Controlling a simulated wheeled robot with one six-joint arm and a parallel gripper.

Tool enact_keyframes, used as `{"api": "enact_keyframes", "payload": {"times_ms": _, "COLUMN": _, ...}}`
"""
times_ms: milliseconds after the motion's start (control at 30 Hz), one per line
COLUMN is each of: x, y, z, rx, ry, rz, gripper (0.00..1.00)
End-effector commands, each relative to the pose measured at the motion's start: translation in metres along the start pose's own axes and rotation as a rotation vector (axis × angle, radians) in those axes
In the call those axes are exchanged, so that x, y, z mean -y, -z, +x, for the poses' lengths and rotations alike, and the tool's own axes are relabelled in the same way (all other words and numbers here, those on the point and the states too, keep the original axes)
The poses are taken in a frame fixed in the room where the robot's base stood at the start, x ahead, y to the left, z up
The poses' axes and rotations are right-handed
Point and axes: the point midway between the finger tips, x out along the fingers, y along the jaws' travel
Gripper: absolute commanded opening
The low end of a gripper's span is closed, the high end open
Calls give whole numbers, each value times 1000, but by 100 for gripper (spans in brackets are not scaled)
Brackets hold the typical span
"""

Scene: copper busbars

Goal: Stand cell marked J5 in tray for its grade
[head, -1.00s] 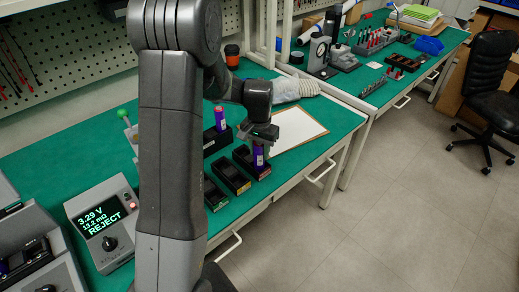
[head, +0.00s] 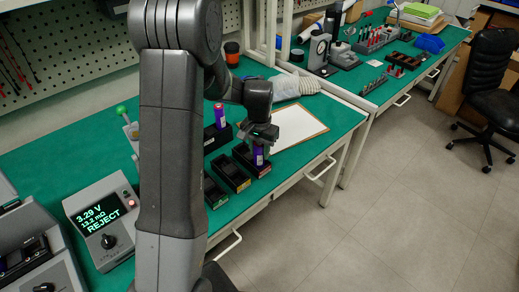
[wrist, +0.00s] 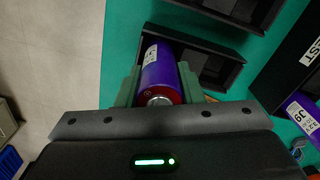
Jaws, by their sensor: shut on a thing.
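My gripper (head: 260,136) is shut on a purple cell (head: 258,154) with a white label, held upright at the front tray (head: 263,171) with the red mark. In the wrist view the held cell (wrist: 161,75) sits between the jaws with its end toward me, over the black tray (wrist: 205,48). Its mark is too small to read. Whether its base touches the tray floor is hidden. Two more black trays stand to the left: one with a yellow mark (head: 232,174) and one with a green mark (head: 213,192); both look empty.
A tester (head: 103,218) reads 3.29 V and REJECT. Another purple cell (head: 220,117) stands in a black holder (head: 222,138) behind the trays; its mark reads J9 in the wrist view (wrist: 302,115). A clipboard (head: 297,128) lies to the right, near the table edge.

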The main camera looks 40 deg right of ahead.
Motion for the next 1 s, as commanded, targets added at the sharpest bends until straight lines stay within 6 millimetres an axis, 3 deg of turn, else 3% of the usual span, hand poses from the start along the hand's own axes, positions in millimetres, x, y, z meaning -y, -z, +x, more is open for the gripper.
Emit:
{"api": "enact_keyframes", "payload": {"times_ms": 167, "x": 0, "y": 0, "z": 0, "rx": -1, "ry": 0, "rz": 0, "gripper": 1}}
{"api": "enact_keyframes", "payload": {"times_ms": 200, "x": 0, "y": 0, "z": 0, "rx": -1, "ry": 0, "rz": 0, "gripper": 36}}
{"api": "enact_keyframes", "payload": {"times_ms": 333, "x": 0, "y": 0, "z": 0, "rx": -1, "ry": 0, "rz": 0, "gripper": 59}}
{"api": "enact_keyframes", "payload": {"times_ms": 667, "x": 0, "y": 0, "z": -2, "rx": 0, "ry": 0, "rz": 0, "gripper": 59}}
{"api": "enact_keyframes", "payload": {"times_ms": 1000, "x": 0, "y": 0, "z": -34, "rx": 0, "ry": 0, "rz": 0, "gripper": 59}}
